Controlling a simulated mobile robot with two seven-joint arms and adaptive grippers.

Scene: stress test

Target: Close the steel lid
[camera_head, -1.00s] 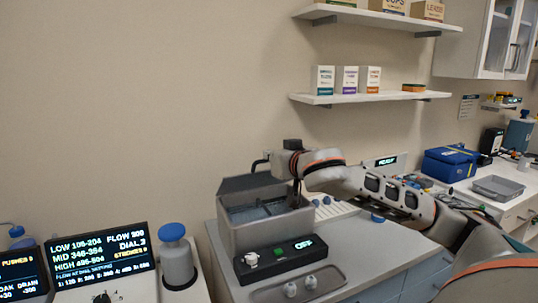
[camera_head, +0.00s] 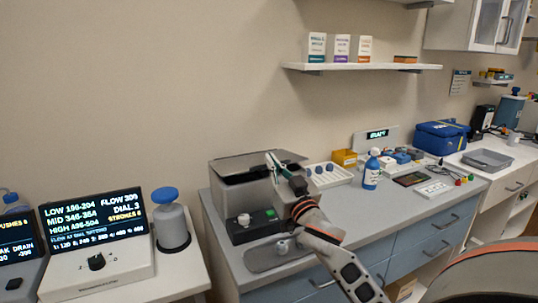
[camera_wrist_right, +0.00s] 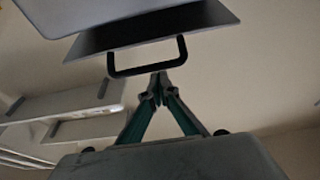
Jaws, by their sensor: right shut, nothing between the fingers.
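The steel lid (camera_head: 250,162) is a grey plate that appears to lie nearly flat across the top of the steel bath box (camera_head: 238,194). I cannot tell whether a gap remains at its rim. In the right wrist view, the dark lid plate (camera_wrist_right: 155,30) shows with its black bar handle (camera_wrist_right: 148,71). My right gripper (camera_head: 272,160) is at the right part of the lid in the head view. Its green-sided fingers are shut and empty, with their tips close to the handle; contact is unclear. My left gripper is not in view.
A black control box (camera_head: 252,226) with a white knob is at the box's front. A grey tray (camera_head: 262,258) lies before it. A white rack (camera_head: 328,175), a yellow bin (camera_head: 345,157) and a blue bottle (camera_head: 371,172) stand right. A blue-capped bottle (camera_head: 172,225) stands left.

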